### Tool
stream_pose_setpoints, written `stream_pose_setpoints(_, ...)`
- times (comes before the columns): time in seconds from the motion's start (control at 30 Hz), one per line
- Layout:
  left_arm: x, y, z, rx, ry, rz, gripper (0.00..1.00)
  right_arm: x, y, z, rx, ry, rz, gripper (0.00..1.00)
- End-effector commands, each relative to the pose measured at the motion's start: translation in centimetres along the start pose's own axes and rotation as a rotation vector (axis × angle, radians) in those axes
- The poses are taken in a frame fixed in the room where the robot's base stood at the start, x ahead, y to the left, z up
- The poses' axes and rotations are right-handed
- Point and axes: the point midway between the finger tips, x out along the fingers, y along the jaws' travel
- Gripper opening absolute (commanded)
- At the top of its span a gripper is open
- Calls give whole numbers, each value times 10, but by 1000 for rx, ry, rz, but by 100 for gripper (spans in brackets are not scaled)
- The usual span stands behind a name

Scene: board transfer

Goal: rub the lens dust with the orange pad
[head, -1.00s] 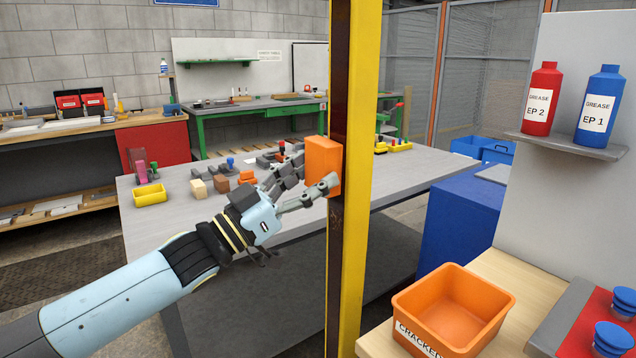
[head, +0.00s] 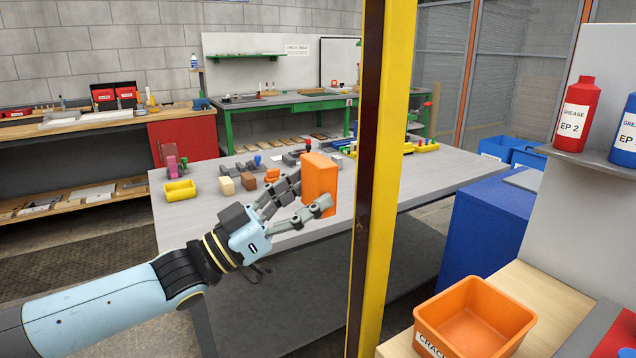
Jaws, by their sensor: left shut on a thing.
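The orange pad (head: 317,185) is a block held upright in the middle of the head view. My left gripper (head: 307,196) comes in from the left and is shut on it, with its fingers on the pad's sides. The pad is held in front of the grey table and just left of the yellow post, apart from it in the picture. I cannot make out a lens or any dust on one. My right gripper is out of view.
The yellow post (head: 384,180) stands upright right of the pad. An orange bin (head: 474,318) sits at the lower right, below red (head: 577,115) and blue grease bottles.

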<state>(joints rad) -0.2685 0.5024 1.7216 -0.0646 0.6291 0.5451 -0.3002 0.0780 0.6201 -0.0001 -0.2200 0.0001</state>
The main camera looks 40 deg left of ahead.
Motion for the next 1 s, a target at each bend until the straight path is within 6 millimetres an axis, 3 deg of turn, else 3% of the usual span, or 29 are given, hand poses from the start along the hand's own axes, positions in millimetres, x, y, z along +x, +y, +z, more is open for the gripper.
stream_pose_setpoints(0.37, -3, 0, -1, 0, 0, 0, 34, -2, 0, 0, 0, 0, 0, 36)
stream_pose_setpoints(0.7, -27, 0, -13, 0, -1, 0, 34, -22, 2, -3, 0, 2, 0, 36)
stream_pose_setpoints(1.0, -29, 0, -11, 0, 1, 0, 34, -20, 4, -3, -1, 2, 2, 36)
